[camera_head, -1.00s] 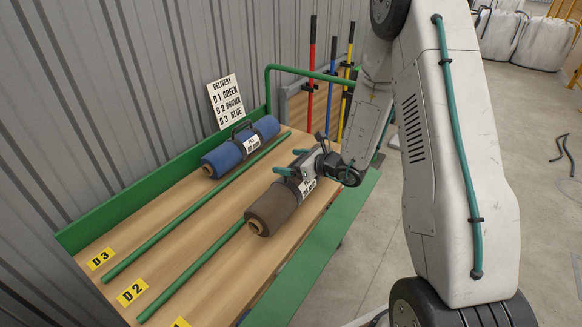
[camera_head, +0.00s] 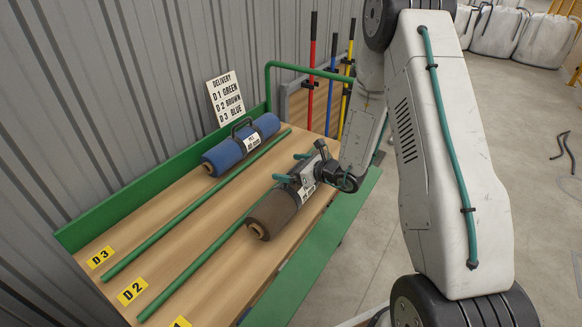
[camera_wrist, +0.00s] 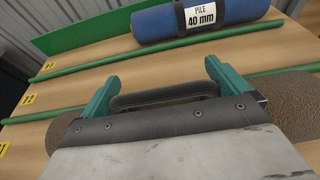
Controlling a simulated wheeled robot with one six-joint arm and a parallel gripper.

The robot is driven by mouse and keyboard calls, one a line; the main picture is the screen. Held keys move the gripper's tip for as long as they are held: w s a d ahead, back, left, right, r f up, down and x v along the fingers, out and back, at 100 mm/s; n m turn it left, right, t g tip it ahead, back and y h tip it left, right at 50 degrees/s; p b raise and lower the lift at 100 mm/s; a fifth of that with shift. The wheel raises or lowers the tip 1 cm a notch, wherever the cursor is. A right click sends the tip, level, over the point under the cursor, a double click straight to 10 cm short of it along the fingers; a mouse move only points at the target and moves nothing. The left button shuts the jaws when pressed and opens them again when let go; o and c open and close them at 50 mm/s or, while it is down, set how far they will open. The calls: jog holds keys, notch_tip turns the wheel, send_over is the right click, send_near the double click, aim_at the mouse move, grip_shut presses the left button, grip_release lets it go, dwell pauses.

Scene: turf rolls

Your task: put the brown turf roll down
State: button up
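The brown turf roll (camera_head: 270,213) is over the front part of the wooden bench top, beside the second green rod, on the D 1 side of it. It also shows in the wrist view (camera_wrist: 290,100), partly hidden behind my gripper. My gripper (camera_head: 294,167) is above the roll; its teal fingers (camera_wrist: 163,90) flank the black handle (camera_wrist: 165,96) at both ends and hold it. I cannot tell whether the roll's underside touches the bench.
The blue turf roll (camera_head: 221,156), labelled PILE 40 mm, lies in the D 3 lane at the back. Green rods (camera_head: 200,204) divide the lanes. The D 2 lane (camera_head: 184,237) looks bare. A delivery sign (camera_head: 226,99) lists D 1 green, D 2 brown, D 3 blue.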

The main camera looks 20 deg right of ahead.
jog(key=shift+r, duration=0.15)
jog(key=v, duration=1.1)
jog(key=s+a+r+n+g+y, duration=0.4)
jog(key=s+a+r+n+g, duration=0.6)
jog(key=s+a+r+n, duration=0.45)
jog(key=s+d+r+n+h, duration=0.3)
jog(key=s+r+n+h, duration=0.2)
jog(key=s+n+h, duration=0.1)
jog(key=s+d+r+n+h, duration=0.3)
jog(key=s+r+n+h, duration=0.2)
jog(key=s+n, duration=0.3)
jog(key=shift+s+d+n+g+h, duration=0.25)
jog(key=shift+s+n+g+h, duration=0.25)
jog(key=shift+s, duration=0.65)
